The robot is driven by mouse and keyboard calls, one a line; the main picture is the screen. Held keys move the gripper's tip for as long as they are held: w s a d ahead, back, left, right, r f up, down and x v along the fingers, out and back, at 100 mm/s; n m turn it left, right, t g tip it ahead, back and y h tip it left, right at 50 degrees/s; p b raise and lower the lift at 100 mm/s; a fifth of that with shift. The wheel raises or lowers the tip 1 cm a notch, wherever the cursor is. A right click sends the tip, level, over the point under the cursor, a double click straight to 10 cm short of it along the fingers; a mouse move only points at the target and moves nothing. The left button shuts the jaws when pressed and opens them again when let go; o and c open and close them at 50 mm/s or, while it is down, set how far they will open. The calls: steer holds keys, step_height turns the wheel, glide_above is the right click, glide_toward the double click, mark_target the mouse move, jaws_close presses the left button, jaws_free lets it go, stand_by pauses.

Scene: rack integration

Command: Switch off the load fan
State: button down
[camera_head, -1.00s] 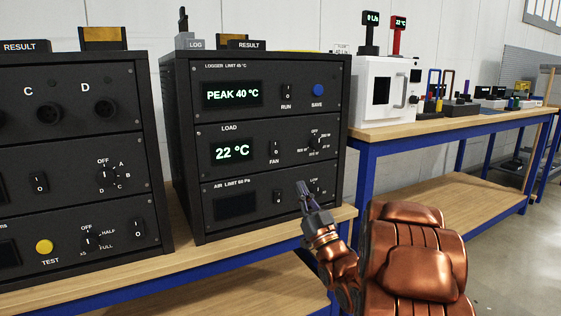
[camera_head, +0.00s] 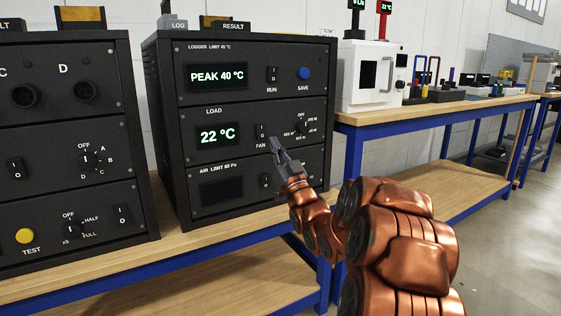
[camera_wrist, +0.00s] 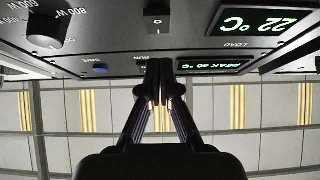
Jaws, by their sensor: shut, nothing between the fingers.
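The load fan's rocker switch (camera_head: 262,132) is a small black switch marked I and O, above the FAN label on the LOAD panel (camera_head: 235,113). Which side is pressed in is too small to tell. The load display (camera_head: 217,134) reads 22 °C. My gripper (camera_head: 277,151) is shut and empty, its tips just below and right of the fan switch, in front of the panel. In the upside-down wrist view the fan switch (camera_wrist: 158,9) is at the top edge, and the shut fingertips (camera_wrist: 160,72) are apart from it in the picture.
The load knob (camera_head: 301,124) is right of the switch. Above are the RUN switch (camera_head: 272,74) and blue SAVE button (camera_head: 305,73); below is the AIR panel (camera_head: 222,190) with its switch (camera_head: 265,181). The wooden bench (camera_head: 250,219) supports the rack.

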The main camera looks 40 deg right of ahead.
mark_target(262, 132)
steer(key=shift+w+d+b, duration=0.2)
steer(key=shift+w+b, duration=0.6)
steer(key=shift+w, duration=1.5)
steer(key=shift+d, duration=0.1)
